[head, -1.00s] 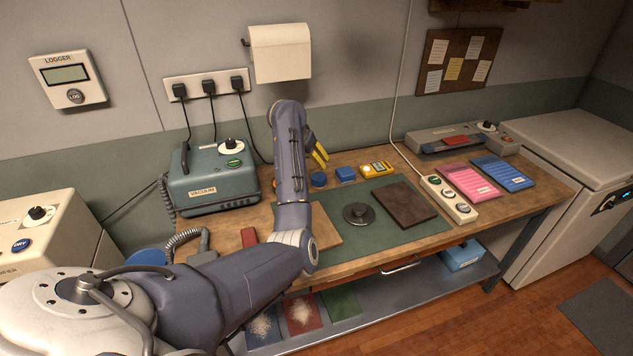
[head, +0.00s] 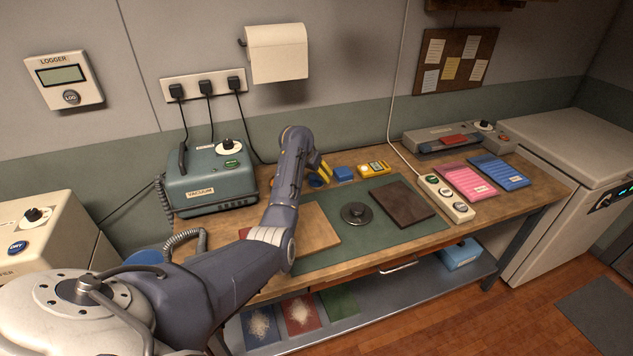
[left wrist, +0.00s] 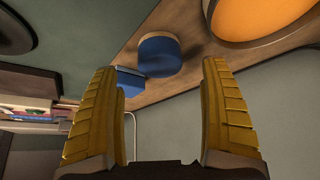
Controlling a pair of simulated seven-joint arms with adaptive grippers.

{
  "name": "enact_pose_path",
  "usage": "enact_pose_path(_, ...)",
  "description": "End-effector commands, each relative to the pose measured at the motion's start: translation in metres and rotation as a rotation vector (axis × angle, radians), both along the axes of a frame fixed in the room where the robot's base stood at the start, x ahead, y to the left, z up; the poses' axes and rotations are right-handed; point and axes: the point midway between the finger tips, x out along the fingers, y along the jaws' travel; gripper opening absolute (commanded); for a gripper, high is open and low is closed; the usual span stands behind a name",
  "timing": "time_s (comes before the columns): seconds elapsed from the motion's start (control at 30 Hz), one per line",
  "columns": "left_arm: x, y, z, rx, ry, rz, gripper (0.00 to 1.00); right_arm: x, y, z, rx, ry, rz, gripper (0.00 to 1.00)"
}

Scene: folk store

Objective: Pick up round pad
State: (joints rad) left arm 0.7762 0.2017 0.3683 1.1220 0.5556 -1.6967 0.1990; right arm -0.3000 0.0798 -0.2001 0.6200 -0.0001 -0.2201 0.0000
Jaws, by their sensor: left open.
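The round pad (head: 316,182) is a small blue disc on the back of the wooden bench, partly hidden by my left gripper (head: 322,171) in the head view. In the left wrist view the round pad (left wrist: 160,56) shows as a short blue cylinder with a tan rim, beyond and between the fingertips. My left gripper (left wrist: 160,78) has its yellow fingers spread apart with nothing between them. It is close to the pad but apart from it. My right gripper is in neither view.
A blue square block (head: 344,174) stands right beside the pad, with a yellow meter (head: 373,169) further right. An orange round thing (left wrist: 262,25) is close by in the wrist view. A green mat (head: 375,228) holds a dark disc (head: 356,213) and a dark plate (head: 402,203).

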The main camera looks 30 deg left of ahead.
Motion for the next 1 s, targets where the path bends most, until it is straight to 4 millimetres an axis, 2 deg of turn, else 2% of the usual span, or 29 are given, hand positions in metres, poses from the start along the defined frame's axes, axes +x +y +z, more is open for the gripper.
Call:
enact_pose_path(0.4,0.019,0.002,-0.036,0.0,0.002,-0.001,0.79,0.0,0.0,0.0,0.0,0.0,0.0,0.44)
enact_pose_path(0.87,0.024,0.003,-0.042,0.001,0.0,0.0,0.79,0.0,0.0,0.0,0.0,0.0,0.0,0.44)
enact_pose_path(1.0,0.024,0.003,-0.042,0.001,0.0,0.0,0.65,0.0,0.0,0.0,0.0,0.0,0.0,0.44)
